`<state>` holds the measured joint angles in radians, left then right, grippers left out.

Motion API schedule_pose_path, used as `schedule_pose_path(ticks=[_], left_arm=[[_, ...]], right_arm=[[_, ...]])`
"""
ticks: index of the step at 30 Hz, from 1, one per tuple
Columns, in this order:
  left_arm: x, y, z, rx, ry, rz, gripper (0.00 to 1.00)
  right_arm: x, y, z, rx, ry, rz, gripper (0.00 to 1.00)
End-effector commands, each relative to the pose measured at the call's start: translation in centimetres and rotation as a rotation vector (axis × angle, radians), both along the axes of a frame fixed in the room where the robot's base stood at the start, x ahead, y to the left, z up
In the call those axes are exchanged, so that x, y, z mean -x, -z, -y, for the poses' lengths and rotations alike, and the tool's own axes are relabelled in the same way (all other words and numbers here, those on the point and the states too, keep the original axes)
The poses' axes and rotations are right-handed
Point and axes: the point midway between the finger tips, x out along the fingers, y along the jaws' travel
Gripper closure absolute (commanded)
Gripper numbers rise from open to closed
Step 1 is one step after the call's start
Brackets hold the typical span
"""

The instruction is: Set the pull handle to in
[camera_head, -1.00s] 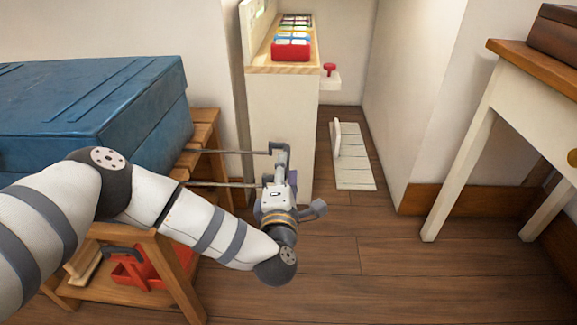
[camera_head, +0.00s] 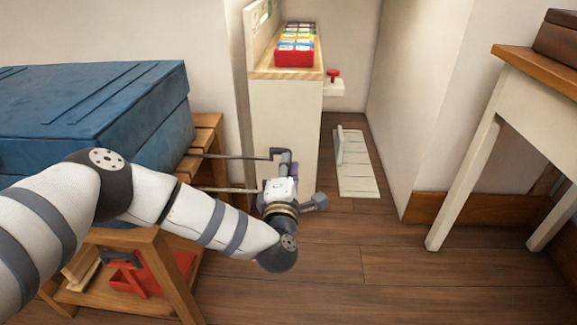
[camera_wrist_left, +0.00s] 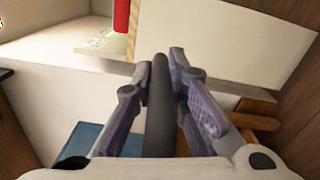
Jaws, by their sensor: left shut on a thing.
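The pull handle is a dark grey upright grip on two thin metal rods (camera_head: 240,156) that run out from the wooden stand under the blue chest. The grip stands out well clear of the stand, beside the white cabinet. My left gripper (camera_head: 284,171) is shut on the grip. In the left wrist view the dark grip (camera_wrist_left: 160,112) runs between the two purple-padded fingers of my left gripper (camera_wrist_left: 160,75). The fingers hide part of the grip in the head view. My right gripper is not in view.
The blue chest (camera_head: 90,105) rests on the wooden stand (camera_head: 165,262), with a red tray on its low shelf. The narrow white cabinet (camera_head: 285,115) is close behind the handle. A white-legged table (camera_head: 470,170) stands at the right. The wooden floor (camera_head: 370,265) between is clear.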

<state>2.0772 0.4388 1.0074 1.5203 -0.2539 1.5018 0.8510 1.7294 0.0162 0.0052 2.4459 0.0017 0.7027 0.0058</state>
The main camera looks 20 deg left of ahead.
Motion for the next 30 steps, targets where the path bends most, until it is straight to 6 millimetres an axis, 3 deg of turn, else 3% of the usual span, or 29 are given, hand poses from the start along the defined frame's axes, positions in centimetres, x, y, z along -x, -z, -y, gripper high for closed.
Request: schedule_pose_path(ticks=[5, 18, 24, 30], left_arm=[[0.9, -0.4, -3.1, -0.004, -0.006, -0.001, 1.00], [3.9, -0.1, -13.4, -0.004, -0.006, -0.002, 1.00], [4.7, 0.0, -16.0, -0.002, -0.005, -0.003, 1.00], [4.9, 0.1, -16.9, -0.002, -0.002, -0.004, 1.00]], right_arm=[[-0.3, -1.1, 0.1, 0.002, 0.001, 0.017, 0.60], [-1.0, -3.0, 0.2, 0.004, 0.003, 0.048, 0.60], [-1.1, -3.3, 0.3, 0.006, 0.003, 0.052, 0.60], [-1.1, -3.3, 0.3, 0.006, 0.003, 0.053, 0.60]])
